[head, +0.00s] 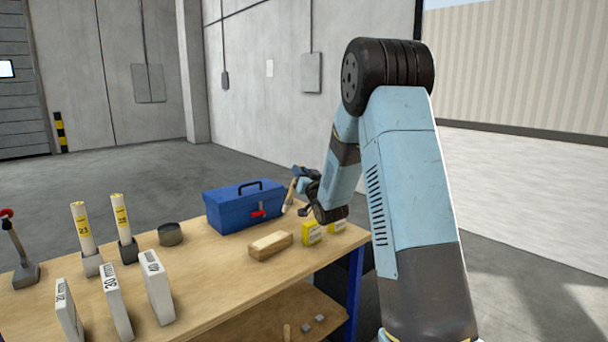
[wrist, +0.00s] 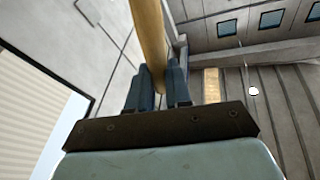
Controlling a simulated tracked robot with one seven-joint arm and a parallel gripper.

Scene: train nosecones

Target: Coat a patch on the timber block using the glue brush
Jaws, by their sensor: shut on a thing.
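The timber block (head: 270,246) lies flat on the workbench, in front of the blue toolbox. My gripper (head: 299,182) is above the bench, to the right of the toolbox and beyond the block. It is shut on the glue brush (head: 290,194), which hangs nearly upright, slightly tilted, with its pale end down. The brush is apart from the block. In the wrist view the two fingers (wrist: 158,88) close around the brush's wooden handle (wrist: 148,35). The bristles are out of sight in the wrist view, and too small in the head view to tell whether they carry glue.
The blue toolbox (head: 244,208) stands beside the brush. Small yellow boxes (head: 311,233) sit right of the block. A dark round tin (head: 170,234), two numbered tubes (head: 83,228) in holders and white numbered slabs (head: 157,287) stand to the left. Bare bench top lies in front of the block.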

